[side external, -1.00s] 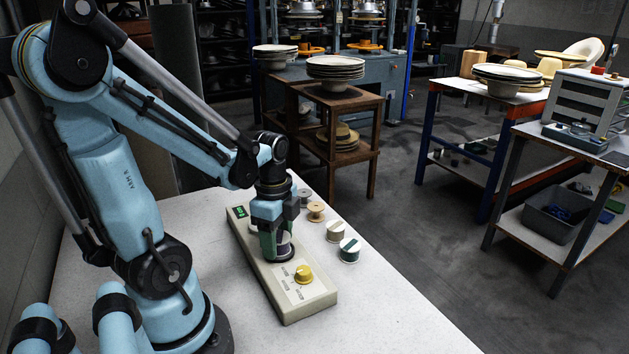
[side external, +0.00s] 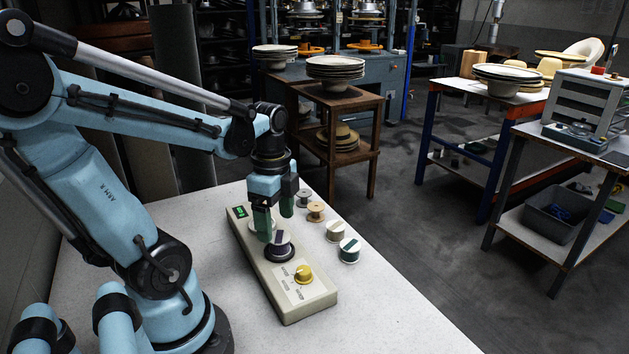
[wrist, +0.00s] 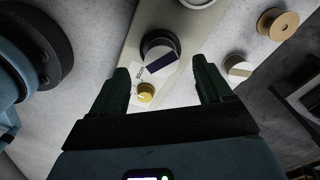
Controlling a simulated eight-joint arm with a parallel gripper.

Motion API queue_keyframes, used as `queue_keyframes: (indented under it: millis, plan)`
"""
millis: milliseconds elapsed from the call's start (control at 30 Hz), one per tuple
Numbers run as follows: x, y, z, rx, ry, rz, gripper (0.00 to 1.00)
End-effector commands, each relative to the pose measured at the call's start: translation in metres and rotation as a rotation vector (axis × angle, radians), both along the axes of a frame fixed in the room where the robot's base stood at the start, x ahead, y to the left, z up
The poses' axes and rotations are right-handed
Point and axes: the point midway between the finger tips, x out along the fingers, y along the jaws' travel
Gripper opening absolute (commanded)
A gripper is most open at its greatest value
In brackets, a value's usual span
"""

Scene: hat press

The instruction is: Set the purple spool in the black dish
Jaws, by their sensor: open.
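The purple spool (side external: 280,239), pale with a dark purple band, sits upright in the black dish (side external: 281,257) on a long beige box. In the wrist view the spool (wrist: 160,57) shows inside the dark rim of the dish (wrist: 145,42), beyond my fingers. My gripper (side external: 275,218) is open and empty, raised above and behind the spool in the side view. Its dark green fingers (wrist: 162,72) stand wide apart in the wrist view, and the spool is apart from them.
The beige box (side external: 310,300) has a yellow knob (side external: 303,273) and a white dish (wrist: 196,3). Along its right side stand a grey spool (side external: 304,197), a tan spool (side external: 315,211), a white spool (side external: 335,231) and a green-banded spool (side external: 349,252). The near tabletop is clear.

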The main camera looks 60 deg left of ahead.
Motion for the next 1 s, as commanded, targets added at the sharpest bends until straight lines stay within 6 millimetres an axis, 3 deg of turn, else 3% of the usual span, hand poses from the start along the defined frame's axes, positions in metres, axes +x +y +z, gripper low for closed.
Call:
queue_keyframes:
  millis: [300,567,767,1000]
  plan:
    - [0.000,0.000,0.043,0.000,0.000,0.000,0.79]
    - [0.000,0.000,0.066,0.000,0.000,0.000,0.79]
    - [0.005,-0.006,0.067,0.014,-0.032,0.046,0.79]
    - [0.035,-0.042,0.050,0.029,-0.245,0.341,0.79]
